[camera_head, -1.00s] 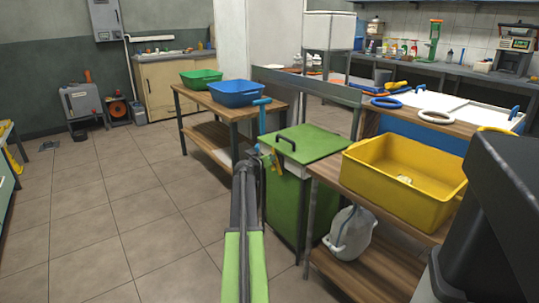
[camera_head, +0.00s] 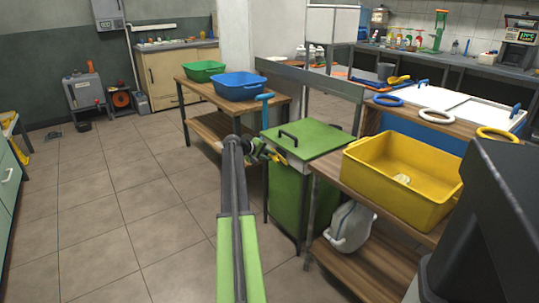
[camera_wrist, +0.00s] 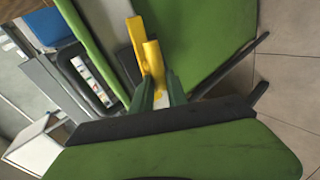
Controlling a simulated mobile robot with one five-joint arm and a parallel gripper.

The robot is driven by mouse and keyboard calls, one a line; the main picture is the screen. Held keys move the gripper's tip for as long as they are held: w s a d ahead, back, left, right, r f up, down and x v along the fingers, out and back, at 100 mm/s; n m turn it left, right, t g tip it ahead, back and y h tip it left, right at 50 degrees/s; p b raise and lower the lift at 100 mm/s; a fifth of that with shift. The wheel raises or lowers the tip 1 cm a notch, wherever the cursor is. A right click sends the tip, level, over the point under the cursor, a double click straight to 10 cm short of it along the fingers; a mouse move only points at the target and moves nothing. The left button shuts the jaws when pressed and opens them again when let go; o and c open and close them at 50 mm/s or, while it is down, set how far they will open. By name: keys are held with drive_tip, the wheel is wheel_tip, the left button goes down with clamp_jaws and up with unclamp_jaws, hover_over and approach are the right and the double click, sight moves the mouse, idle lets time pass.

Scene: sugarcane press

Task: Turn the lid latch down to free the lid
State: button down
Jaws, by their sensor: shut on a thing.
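The yellow lid latch (camera_head: 275,156) is at the bin's upper left front edge, small and partly hidden by my gripper (camera_head: 262,152). In the wrist view the yellow latch (camera_wrist: 153,60) sits between the green fingers of my gripper (camera_wrist: 160,88), which is shut on it. The green bin side (camera_wrist: 210,35) fills the area behind. The latch's exact angle is hard to tell.
A blue T-shaped handle (camera_head: 265,98) rises just behind the gripper. A yellow tub (camera_head: 403,178) sits on the wooden bench (camera_head: 385,225) to the right, with a grey-white jug (camera_head: 350,229) below. The tiled floor (camera_head: 120,210) at left is clear.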

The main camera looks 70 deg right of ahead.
drive_tip(key=shift+d+f+n+g+y, duration=0.15)
drive_tip(key=shift+n+g+y, duration=0.25)
idle(0.4)
drive_tip(key=c, duration=1.3)
unclamp_jaws()
drive_tip(key=p+v, duration=0.9)
drive_tip(key=v, duration=0.8)
drive_tip(key=shift+w+p, duration=0.15)
drive_tip(key=shift+p, duration=0.15)
